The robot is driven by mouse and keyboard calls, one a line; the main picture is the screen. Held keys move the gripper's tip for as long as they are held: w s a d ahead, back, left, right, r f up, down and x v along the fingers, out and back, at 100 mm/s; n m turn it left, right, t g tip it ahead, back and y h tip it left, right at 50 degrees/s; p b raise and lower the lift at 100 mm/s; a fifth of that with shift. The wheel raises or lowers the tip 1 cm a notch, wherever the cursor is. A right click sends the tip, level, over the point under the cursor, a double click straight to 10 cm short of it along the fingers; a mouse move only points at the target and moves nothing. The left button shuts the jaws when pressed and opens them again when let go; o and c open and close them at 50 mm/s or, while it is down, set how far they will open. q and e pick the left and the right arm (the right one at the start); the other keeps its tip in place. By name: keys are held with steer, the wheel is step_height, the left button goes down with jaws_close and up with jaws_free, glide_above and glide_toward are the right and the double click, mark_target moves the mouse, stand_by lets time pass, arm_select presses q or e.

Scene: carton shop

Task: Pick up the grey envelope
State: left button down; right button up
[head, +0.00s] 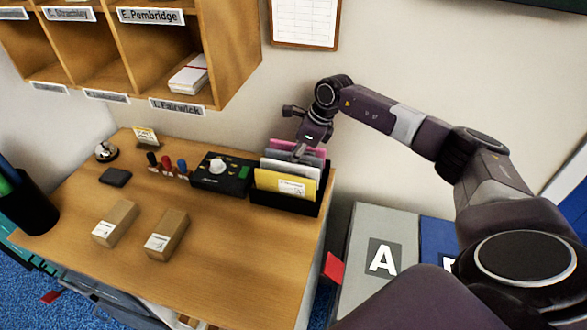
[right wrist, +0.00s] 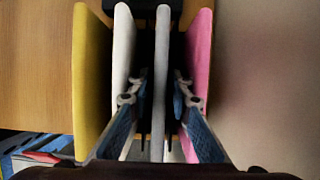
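The grey envelope (right wrist: 160,60) stands on edge in the black holder (head: 262,200) on the desk, between a white envelope (right wrist: 122,60) and a pink envelope (right wrist: 199,60). A yellow envelope (head: 272,182) stands at the front of the holder. My right gripper (right wrist: 160,84) is open and points down into the holder. Its fingers are on either side of the grey envelope, with a small gap showing on each side. In the head view the right gripper (head: 301,152) partly hides the grey and pink envelopes. My left gripper is not in view.
Two small cartons (head: 167,235), several stamps (head: 167,166) and a bell (head: 106,151) are on the desk. Wooden pigeonholes (head: 232,50) hang above. The desk's front right is clear.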

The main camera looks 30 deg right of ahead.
steer(key=shift+c, duration=0.4)
jaws_close()
